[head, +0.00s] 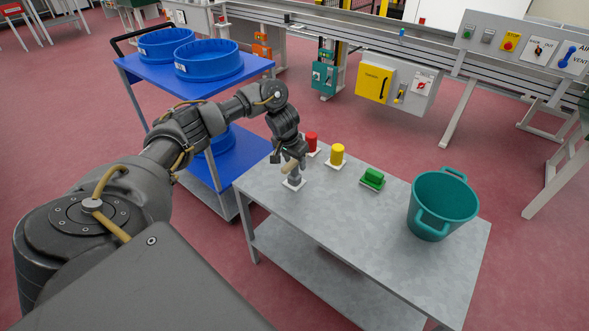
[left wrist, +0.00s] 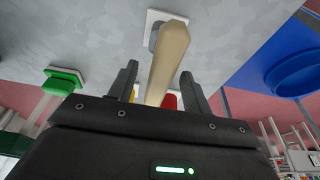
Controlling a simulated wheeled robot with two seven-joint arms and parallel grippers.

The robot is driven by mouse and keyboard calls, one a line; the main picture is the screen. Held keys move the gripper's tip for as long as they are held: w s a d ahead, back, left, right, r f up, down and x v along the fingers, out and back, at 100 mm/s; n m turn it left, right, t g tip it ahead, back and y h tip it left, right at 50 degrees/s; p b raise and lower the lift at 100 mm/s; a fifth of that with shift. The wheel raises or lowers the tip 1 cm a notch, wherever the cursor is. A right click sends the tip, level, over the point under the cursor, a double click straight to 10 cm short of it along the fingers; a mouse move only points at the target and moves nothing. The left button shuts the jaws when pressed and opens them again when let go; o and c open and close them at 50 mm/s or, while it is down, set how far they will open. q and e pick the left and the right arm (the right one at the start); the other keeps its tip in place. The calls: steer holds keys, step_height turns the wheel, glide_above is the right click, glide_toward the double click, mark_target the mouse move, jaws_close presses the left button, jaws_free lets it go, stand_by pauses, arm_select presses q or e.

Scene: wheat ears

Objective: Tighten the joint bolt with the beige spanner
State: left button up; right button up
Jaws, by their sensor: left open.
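The beige spanner (head: 290,166) sits at the grey joint bolt (head: 294,180) near the table's far left corner. In the left wrist view, the spanner (left wrist: 167,60) runs lengthwise up the middle toward a grey part on a white plate (left wrist: 150,17). My left gripper (head: 288,158) is at the spanner's handle, above the table. The left wrist view shows its fingers (left wrist: 160,75) open, one on each side of the handle, with gaps visible. The spanner's jaw and its exact fit on the bolt are hidden. My right gripper is not in view.
On the grey table (head: 340,225) stand a red cylinder (head: 311,140), a yellow cylinder (head: 337,155), a green block (head: 373,177) and a teal bucket (head: 430,222). A blue cart (head: 135,68) with blue tubs stands at the left. The table's front middle is clear.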

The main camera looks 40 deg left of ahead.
arm_select(q)
steer(key=shift+x, duration=1.15)
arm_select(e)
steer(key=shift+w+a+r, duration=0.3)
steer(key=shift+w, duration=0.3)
arm_select(q)
jaws_close()
steer(key=shift+r, duration=0.1)
steer(key=shift+r, duration=0.1)
